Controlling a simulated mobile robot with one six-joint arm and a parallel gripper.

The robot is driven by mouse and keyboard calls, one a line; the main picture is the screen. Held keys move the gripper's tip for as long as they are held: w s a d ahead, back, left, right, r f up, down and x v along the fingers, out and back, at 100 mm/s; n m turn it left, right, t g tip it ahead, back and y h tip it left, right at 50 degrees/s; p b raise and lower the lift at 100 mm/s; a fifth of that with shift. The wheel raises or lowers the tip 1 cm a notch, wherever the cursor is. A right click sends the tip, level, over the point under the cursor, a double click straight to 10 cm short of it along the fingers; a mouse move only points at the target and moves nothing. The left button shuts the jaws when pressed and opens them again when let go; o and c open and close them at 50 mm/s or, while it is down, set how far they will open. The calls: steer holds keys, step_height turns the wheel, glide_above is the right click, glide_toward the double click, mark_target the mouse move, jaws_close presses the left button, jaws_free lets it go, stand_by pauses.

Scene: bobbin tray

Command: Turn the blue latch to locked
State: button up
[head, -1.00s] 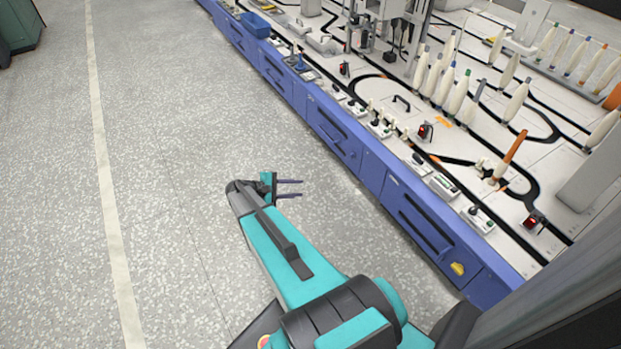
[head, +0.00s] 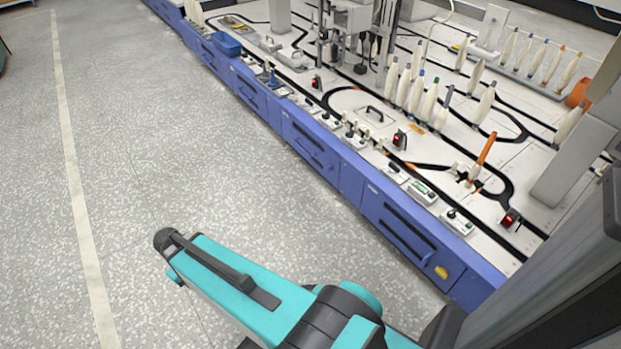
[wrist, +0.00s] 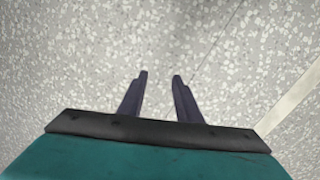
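A small blue upright lever (head: 273,79), which may be the blue latch, stands on the front ledge of the machine in the head view. It is too small to tell its setting. My gripper shows in the wrist view (wrist: 160,75) with its two dark fingers apart and nothing between them, over bare speckled floor.
The long machine has blue front panels (head: 311,148) and a pale top with dark tracks. A blue bin (head: 227,44), several pale bobbins (head: 416,95) and an orange-tipped spindle (head: 485,149) are on it. The grey floor (head: 150,130) to the left is clear.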

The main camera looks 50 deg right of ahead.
steer(key=s+a+f+g, duration=0.1)
steer(key=s+f, duration=0.3)
steer(key=s, duration=0.2)
steer(key=s+a+f+g+y, duration=0.1)
steer(key=s+a+f, duration=0.1)
steer(key=s+f, duration=0.2)
steer(key=s+a+f+g, duration=0.1)
steer(key=s+f, duration=0.3)
steer(key=s, duration=0.6)
steer(key=shift+s+a+f, duration=0.15)
steer(key=shift+a+f, duration=0.15)
steer(key=shift+f, duration=0.1)
steer(key=shift+s+f+g, duration=0.25)
steer(key=shift+s+g, duration=0.05)
steer(key=shift+s, duration=0.2)
steer(key=shift+s, duration=0.15)
